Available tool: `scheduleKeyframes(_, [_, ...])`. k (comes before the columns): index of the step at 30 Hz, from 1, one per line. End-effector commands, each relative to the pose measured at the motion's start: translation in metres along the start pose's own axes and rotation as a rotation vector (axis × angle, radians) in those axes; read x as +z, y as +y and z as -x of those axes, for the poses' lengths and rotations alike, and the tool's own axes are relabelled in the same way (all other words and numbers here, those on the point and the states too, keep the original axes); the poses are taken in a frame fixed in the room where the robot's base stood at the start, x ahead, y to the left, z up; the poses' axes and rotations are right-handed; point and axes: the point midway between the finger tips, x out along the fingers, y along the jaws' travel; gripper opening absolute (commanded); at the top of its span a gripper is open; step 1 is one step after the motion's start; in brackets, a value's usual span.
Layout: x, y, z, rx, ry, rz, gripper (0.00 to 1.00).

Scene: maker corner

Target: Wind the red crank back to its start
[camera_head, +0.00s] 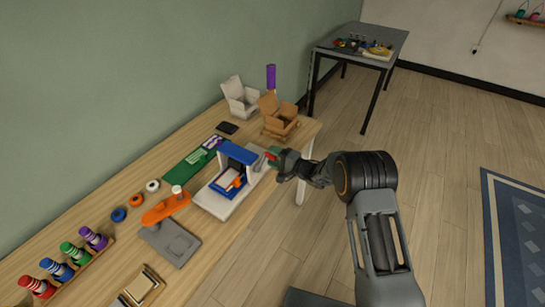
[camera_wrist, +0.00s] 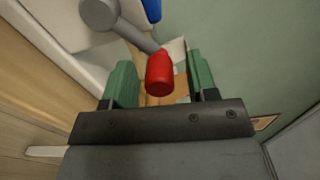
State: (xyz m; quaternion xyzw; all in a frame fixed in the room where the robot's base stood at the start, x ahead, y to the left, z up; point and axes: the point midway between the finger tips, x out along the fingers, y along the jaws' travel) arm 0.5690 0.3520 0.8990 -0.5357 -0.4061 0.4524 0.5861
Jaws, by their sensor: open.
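The red crank handle (camera_wrist: 160,74) sits at the end of a grey crank arm (camera_wrist: 130,30) in the wrist view. In the head view a bit of the red handle (camera_head: 272,156) shows beside the blue-and-white machine (camera_head: 212,201). My gripper (camera_wrist: 160,84) has green fingers, one on each side of the red handle, with a visible gap to each. The gripper is open and is not clamped on the handle. In the head view my gripper (camera_head: 275,156) is at the machine's right side, and its fingers partly hide the crank.
Open floor lies to the right.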

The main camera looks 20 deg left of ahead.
Motion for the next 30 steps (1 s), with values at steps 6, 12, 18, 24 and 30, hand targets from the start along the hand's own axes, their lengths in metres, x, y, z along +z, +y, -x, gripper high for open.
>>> scheduleKeyframes(6, [0.000, 0.001, 0.003, 0.002, 0.000, -0.001, 0.53])
scheduleKeyframes(12, [-0.001, 0.002, 0.029, 0.001, 0.003, -0.002, 0.53])
scheduleKeyframes(18, [-0.002, 0.002, 0.071, 0.001, 0.004, -0.001, 0.53])
scheduleKeyframes(24, [-0.002, 0.001, 0.108, 0.001, 0.004, 0.000, 0.53])
scheduleKeyframes(30, [-0.001, 0.001, 0.130, 0.000, 0.002, 0.000, 0.53])
